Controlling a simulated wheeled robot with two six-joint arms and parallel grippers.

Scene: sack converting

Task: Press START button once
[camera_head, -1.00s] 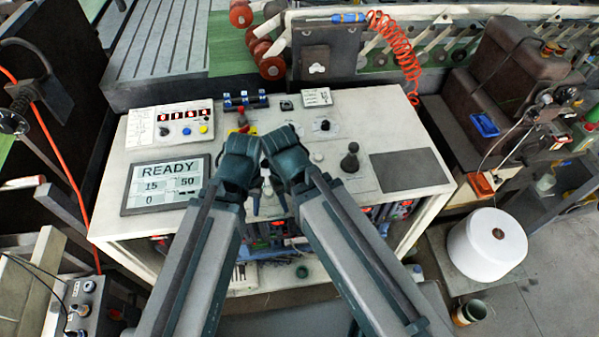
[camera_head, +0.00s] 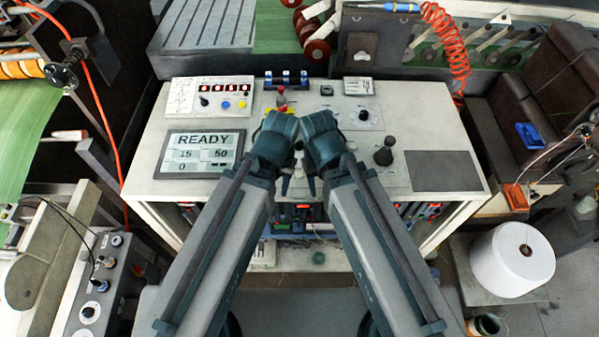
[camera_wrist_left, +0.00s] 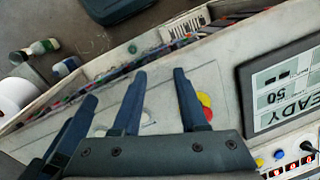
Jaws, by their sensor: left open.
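A white control console (camera_head: 420,105) stands in front of me; its screen (camera_head: 200,154) reads READY, with 15, 50 and 0 below. I cannot read a START label in either view, and my arms cover the console's front middle. A red mushroom button with a yellow base (camera_head: 281,100) is just beyond my grippers; it also shows in the left wrist view (camera_wrist_left: 204,104). My left gripper (camera_head: 284,184) is over the front middle, empty.
A black knob (camera_head: 383,153) stands upright right of my right gripper. A panel with yellow and blue buttons (camera_head: 222,97) is at the back left. A white thread cone (camera_head: 512,258) stands at the right. A grey control box (camera_head: 100,285) is at the lower left.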

